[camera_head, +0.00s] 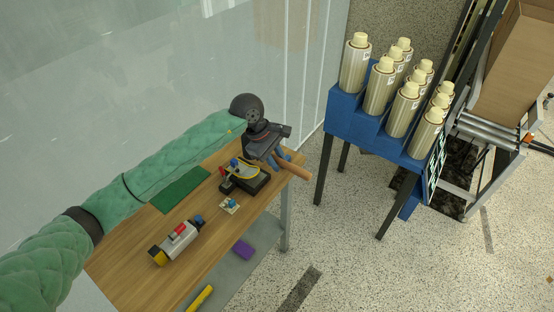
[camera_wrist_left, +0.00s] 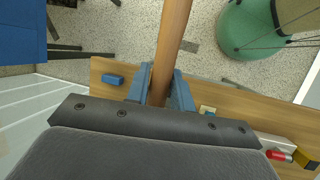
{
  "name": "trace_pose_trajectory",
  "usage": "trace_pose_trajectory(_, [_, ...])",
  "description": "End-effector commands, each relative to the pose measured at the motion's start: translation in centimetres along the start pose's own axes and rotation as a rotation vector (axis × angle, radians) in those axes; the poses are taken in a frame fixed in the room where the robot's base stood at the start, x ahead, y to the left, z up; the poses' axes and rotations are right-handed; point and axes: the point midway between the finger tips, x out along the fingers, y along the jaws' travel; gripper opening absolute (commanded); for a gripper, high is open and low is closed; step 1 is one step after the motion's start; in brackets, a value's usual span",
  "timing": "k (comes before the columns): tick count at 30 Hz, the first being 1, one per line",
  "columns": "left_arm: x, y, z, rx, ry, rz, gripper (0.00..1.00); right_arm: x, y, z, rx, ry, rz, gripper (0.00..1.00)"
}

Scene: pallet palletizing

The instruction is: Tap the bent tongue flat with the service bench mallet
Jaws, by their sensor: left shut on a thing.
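My left gripper (camera_head: 278,160) comes in over the far end of the wooden bench, its blue fingers shut on the mallet's wooden handle (camera_head: 294,171). In the left wrist view the fingers (camera_wrist_left: 160,92) close around the handle (camera_wrist_left: 171,45), which runs out of the top of the picture. I cannot make out the mallet's head. A dark fixture (camera_head: 250,185) with yellow, red and blue parts sits on the bench just left of the gripper. The bent tongue is too small to tell. My right gripper is not in view.
The bench (camera_head: 212,232) also holds a green mat (camera_head: 181,190), a small pale piece with blue parts (camera_head: 229,206) and a grey, yellow and red tool (camera_head: 176,243). A blue stepped stand (camera_head: 345,117) with several cream bottles stands to the right. A glass wall is behind.

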Motion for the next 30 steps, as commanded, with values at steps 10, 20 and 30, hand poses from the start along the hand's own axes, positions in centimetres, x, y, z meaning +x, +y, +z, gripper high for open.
trace_pose_trajectory(10, [2.4,-0.6,-0.9,-0.001,-0.001,0.0,0.0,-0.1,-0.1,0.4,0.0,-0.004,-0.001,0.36])
trace_pose_trajectory(20, [4.2,-0.9,-1.6,0.0,0.0,0.001,0.0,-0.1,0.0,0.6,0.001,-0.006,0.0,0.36])
trace_pose_trajectory(30, [4.3,-1.0,-1.6,0.001,0.0,0.001,0.0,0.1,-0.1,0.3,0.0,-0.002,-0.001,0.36])
